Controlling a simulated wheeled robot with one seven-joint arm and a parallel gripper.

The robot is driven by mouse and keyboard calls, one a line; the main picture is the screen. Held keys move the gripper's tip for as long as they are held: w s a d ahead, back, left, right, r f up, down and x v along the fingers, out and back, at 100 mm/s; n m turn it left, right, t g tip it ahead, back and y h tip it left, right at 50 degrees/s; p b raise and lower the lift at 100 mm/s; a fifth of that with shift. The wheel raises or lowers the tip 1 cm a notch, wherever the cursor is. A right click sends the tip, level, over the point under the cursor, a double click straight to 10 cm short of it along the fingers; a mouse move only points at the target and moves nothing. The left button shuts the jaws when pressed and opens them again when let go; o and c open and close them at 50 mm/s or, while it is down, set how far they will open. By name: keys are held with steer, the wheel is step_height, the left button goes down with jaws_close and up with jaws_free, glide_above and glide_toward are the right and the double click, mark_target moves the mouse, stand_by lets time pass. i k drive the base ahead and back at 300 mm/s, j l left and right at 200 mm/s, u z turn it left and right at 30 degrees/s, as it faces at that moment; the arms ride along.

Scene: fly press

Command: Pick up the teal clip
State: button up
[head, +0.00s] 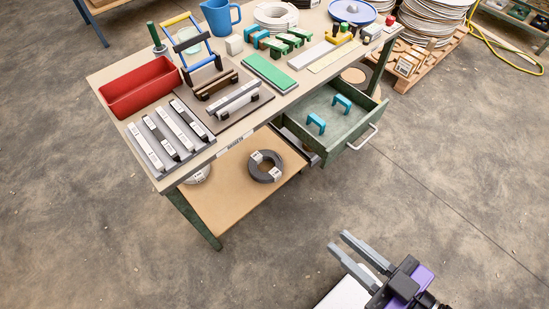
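Two teal clips lie apart in the open green drawer (338,128). One teal clip (316,122) is nearer the drawer's front left. The other teal clip (342,102) is farther back and to the right. Both look like small arched brackets. My gripper (338,241) is at the lower right, over the floor and well apart from the drawer. Its two grey fingers are parallel with a gap between them, and nothing shows between them.
The workbench (230,140) holds a red bin (142,88), a blue jug (220,16) and several bars. The drawer sticks out with a metal handle (363,137). A dark coil (265,166) lies on the lower shelf. The floor between my gripper and the drawer is clear.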

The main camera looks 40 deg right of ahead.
mark_target(312, 117)
steer(key=i+j, duration=0.25)
steer(key=i, duration=0.15)
steer(key=i+j+z, duration=0.1)
steer(key=i, duration=0.35)
steer(key=j, duration=0.1)
